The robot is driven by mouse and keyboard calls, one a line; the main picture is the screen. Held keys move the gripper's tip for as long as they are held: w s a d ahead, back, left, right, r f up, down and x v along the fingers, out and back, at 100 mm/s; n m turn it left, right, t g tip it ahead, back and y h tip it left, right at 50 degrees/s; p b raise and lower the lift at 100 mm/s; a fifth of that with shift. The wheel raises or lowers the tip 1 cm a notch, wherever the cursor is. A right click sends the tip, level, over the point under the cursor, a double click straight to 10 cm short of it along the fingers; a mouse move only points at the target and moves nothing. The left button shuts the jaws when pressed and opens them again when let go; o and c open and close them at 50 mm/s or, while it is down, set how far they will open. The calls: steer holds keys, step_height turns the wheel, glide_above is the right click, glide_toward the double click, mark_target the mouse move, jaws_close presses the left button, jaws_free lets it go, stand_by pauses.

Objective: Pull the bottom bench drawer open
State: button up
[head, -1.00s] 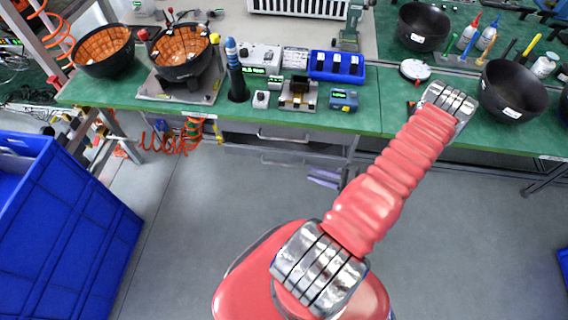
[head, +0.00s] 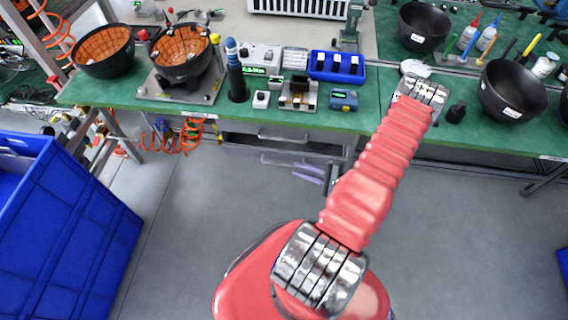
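The bench drawers sit under the green bench, left of my arm. The upper drawer (head: 240,127) has a bar handle just below the bench edge. The bottom drawer (head: 240,151) is a grey front below it, with its own bar handle (head: 275,161); it looks shut. My gripper (head: 293,169) shows two pale lilac fingers pointing left, with a gap between them and nothing in it. In the picture the fingertips are close to the right end of the bottom handle; I cannot tell whether they touch it. My red arm hides part of the wrist.
The green bench top (head: 350,118) carries black bowls (head: 512,90), a blue bin (head: 337,66) and small instruments. A blue crate (head: 70,220) stands at the left. An orange coiled hose (head: 180,138) hangs left of the drawers. The floor before the drawers is clear.

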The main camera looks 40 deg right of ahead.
mark_target(287, 165)
steer(key=shift+x, duration=4)
steer(key=shift+f, duration=0.1)
steer(key=shift+c, duration=0.3)
jaws_close()
